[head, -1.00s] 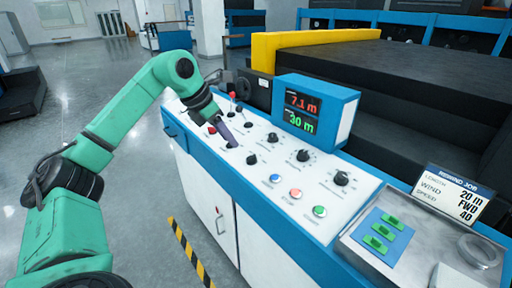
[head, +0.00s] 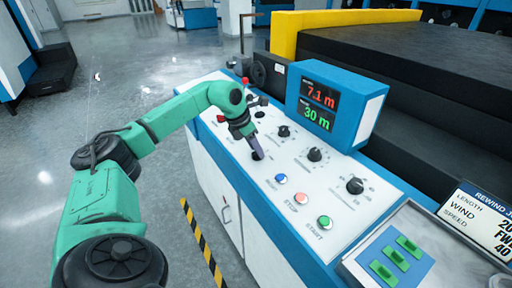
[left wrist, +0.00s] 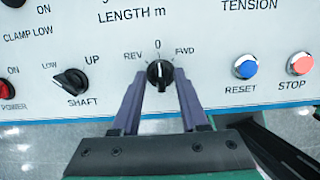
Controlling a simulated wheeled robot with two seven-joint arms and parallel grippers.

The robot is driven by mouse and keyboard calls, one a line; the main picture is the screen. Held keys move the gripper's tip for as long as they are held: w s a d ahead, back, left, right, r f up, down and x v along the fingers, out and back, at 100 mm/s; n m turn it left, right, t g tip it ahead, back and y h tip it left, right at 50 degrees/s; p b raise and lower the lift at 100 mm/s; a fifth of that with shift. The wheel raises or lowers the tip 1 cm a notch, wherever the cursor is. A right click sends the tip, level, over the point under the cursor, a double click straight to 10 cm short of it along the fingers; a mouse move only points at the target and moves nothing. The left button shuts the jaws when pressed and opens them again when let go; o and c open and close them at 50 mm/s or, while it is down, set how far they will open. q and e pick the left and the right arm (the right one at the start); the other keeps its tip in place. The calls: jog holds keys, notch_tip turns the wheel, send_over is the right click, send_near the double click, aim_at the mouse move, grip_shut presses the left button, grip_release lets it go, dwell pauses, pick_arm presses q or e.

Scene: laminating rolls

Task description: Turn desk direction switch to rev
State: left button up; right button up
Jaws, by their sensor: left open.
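The direction switch (left wrist: 160,73) is a black knob on the white desk panel, marked REV at left, 0 at top and FWD at right. Its pale pointer line points up at 0 in the left wrist view. My left gripper (left wrist: 160,84) is open, with one purple finger on each side of the knob; I cannot tell whether they touch it. In the head view the left gripper (head: 257,154) points down at the panel left of the blue reset button and hides the switch. My right gripper is not in view.
The SHAFT knob (left wrist: 71,81) lies left of the switch. The blue RESET button (left wrist: 244,66) and red STOP button (left wrist: 300,63) lie to its right. A blue display box (head: 337,108) reads 7.1 m and 30 m. A tray with green parts (head: 397,255) is at lower right.

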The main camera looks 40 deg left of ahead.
pick_arm(q)
jog(key=shift+f, duration=0.2)
grip_shut()
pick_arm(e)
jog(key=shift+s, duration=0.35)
pick_arm(q)
jog(key=shift+n, duration=0.3)
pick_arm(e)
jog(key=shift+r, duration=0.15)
pick_arm(q)
jog(key=n+p, duration=0.1)
jog(key=n, duration=0.3)
jog(key=shift+d+y+p, duration=0.15)
jog(key=shift+y+p, duration=0.2)
jog(key=shift+y, duration=0.05)
jog(key=n+y, duration=0.1)
jog(key=n, duration=0.3)
jog(key=shift+w+p, duration=0.1)
jog(key=shift+p, duration=0.3)
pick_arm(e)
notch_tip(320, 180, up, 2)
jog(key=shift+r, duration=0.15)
pick_arm(q)
jog(key=shift+n, duration=0.4)
